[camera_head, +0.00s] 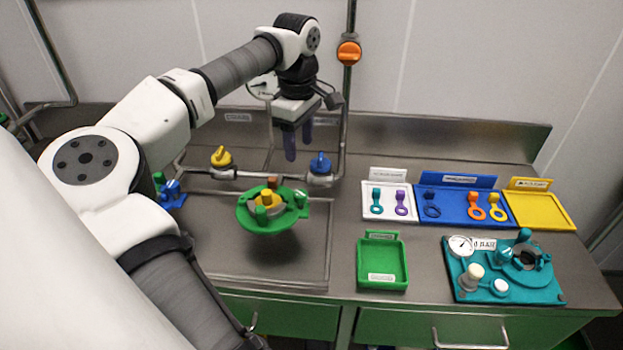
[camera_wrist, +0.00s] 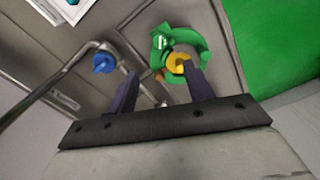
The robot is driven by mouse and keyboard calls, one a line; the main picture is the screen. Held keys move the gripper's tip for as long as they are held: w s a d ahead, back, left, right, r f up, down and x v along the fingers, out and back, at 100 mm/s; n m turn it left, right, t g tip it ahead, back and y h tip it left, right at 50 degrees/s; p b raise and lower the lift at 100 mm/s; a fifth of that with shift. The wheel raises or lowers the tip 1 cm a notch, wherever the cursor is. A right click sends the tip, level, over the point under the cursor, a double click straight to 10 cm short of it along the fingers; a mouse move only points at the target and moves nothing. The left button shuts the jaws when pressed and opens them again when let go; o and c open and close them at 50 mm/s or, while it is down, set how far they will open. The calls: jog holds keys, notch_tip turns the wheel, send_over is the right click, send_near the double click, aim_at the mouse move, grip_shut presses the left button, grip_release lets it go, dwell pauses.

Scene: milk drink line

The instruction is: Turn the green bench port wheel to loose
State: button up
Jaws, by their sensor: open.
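The green wheel (camera_head: 284,222) sits on the steel bench left of centre, a round green piece with upright green pegs, a brown peg and a yellow knob (camera_head: 266,197) in its middle. In the wrist view the green wheel (camera_wrist: 200,42) is partly hidden behind one finger, with the yellow knob (camera_wrist: 176,60) beside that fingertip. My gripper (camera_head: 298,146) is open and empty, fingers pointing down, above and behind the wheel and apart from it. The wheel's loose or tight marking cannot be read.
A yellow valve handle (camera_head: 221,158) and a blue valve handle (camera_head: 320,163) stand on the pipe behind the wheel. A green tray (camera_head: 403,262) is to the right. Key trays and a teal fixture (camera_head: 468,268) lie further right. An orange knob (camera_head: 348,52) is on the upright pipe.

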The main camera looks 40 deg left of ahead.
aim_at(300, 193)
notch_tip(300, 193, down, 14)
jog(key=b, duration=0.8)
jog(key=shift+r, duration=0.15)
jog(key=c, duration=1)
jog(key=shift+n, duration=0.3)
jog(key=n+b, duration=0.2)
jog(key=n, duration=0.4)
jog(key=n+b, duration=0.2)
jog(key=n, duration=0.4)
jog(key=shift+n, duration=0.6)
